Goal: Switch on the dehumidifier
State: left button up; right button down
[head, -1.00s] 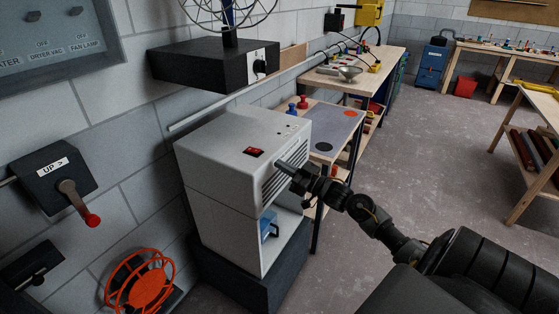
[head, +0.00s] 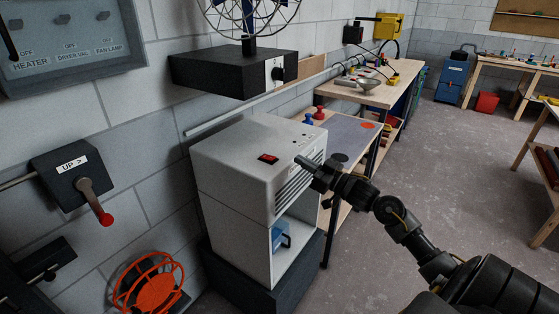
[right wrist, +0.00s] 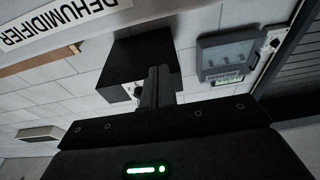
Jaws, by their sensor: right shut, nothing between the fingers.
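The dehumidifier is a pale grey box (head: 240,155) on a dark plinth. A red rocker switch (head: 268,158) sits on its top; I cannot tell which way it is pressed. Small dark marks show near the top's far right corner. Slotted vents are on the front face, and a blue tank (head: 279,238) stands in the open bay below. My right gripper (head: 300,162) is shut and empty, its tip by the top front edge, right of the switch. I cannot tell whether it touches. The shut fingers also show in the right wrist view (right wrist: 158,85). My left gripper is out of view.
A dark box with a fan (head: 235,75) overhangs behind the dehumidifier. A wall lever with a red knob (head: 105,219) and an orange reel (head: 148,285) are at left. Benches stand behind right. The right wrist view shows a DEHUMIDIFIER sign (right wrist: 65,25).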

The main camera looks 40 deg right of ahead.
notch_tip(320, 180, up, 3)
jog(key=p, duration=0.3)
send_over(278, 164)
jog(key=shift+w+f, duration=0.2)
jog(key=shift+w, duration=0.25)
jog(key=f, duration=0.3)
jog(key=shift+s, duration=0.25)
jog(key=shift+s+d+f+p, duration=0.1)
jog(key=shift+f+p, duration=0.1)
jog(key=shift+f, duration=0.15)
jog(key=shift+s+f+p, duration=0.1)
jog(key=shift+f+p, duration=0.05)
jog(key=shift+f, duration=0.2)
jog(key=shift+f, duration=0.1)
